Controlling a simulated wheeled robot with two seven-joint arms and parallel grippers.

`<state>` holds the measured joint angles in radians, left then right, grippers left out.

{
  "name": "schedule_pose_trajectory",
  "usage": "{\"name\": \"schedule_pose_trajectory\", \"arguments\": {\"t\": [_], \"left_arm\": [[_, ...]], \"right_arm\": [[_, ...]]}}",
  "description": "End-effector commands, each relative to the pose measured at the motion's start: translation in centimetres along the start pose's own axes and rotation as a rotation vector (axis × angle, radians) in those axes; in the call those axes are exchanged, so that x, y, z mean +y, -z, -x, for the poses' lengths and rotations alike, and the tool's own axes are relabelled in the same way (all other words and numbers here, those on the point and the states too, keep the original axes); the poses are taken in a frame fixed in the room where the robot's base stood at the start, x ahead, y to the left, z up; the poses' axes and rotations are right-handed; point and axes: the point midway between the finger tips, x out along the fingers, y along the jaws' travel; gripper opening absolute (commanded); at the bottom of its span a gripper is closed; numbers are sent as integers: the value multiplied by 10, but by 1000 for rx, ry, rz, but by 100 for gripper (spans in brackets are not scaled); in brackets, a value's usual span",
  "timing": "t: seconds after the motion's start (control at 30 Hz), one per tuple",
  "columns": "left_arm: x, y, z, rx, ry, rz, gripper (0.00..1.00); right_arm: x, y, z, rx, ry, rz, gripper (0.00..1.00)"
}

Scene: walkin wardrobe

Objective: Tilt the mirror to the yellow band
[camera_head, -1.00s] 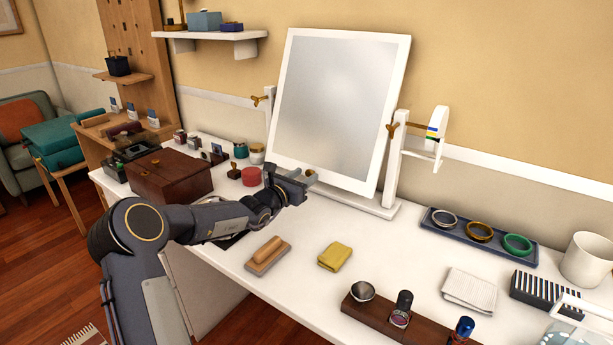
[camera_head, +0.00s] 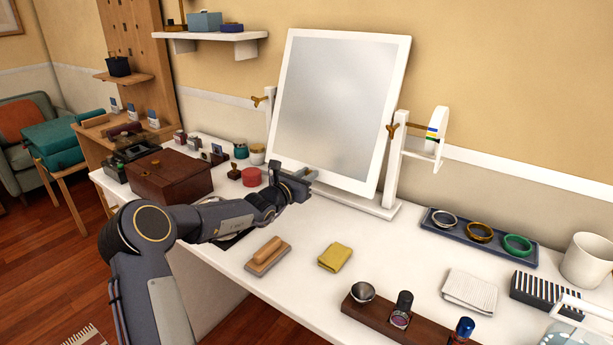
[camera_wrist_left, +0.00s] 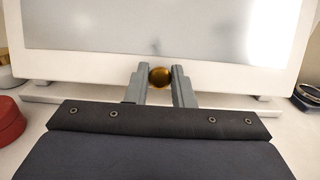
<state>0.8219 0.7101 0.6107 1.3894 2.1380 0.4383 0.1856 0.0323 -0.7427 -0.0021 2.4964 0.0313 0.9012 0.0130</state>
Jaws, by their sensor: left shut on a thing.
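The white-framed mirror (camera_head: 340,105) stands tilted between two white posts on the dressing table, held by brass side screws. A white curved gauge (camera_head: 440,122) with small blue, yellow and green bands is at its right post; which band the mirror points to is too small to tell. My left gripper (camera_head: 309,174) is at the middle of the mirror's bottom edge. In the left wrist view, its fingers (camera_wrist_left: 160,82) are shut on a round brass knob (camera_wrist_left: 160,76) on the lower frame. My right gripper is out of view.
A brown wooden box (camera_head: 168,174) and a red round tin (camera_head: 251,176) stand left of the gripper. A wooden-handled brush (camera_head: 268,255) and a folded yellow cloth (camera_head: 335,257) lie in front. A bangle tray (camera_head: 478,237) lies to the right.

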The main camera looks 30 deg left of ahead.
Motion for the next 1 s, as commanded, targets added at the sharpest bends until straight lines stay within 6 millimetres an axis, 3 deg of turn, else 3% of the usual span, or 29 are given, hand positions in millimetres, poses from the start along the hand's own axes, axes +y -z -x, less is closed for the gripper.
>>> {"name": "schedule_pose_trajectory", "arguments": {"t": [0.4,0.8,0.83,1.0], "left_arm": [[0,21,-28,-148,0,2,0],[0,17,-32,-174,0,0,0],[0,17,-32,-174,0,0,23],[0,17,-32,-174,0,0,42]], "right_arm": [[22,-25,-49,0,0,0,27],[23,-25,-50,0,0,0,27],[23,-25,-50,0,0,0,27],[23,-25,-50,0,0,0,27]]}}
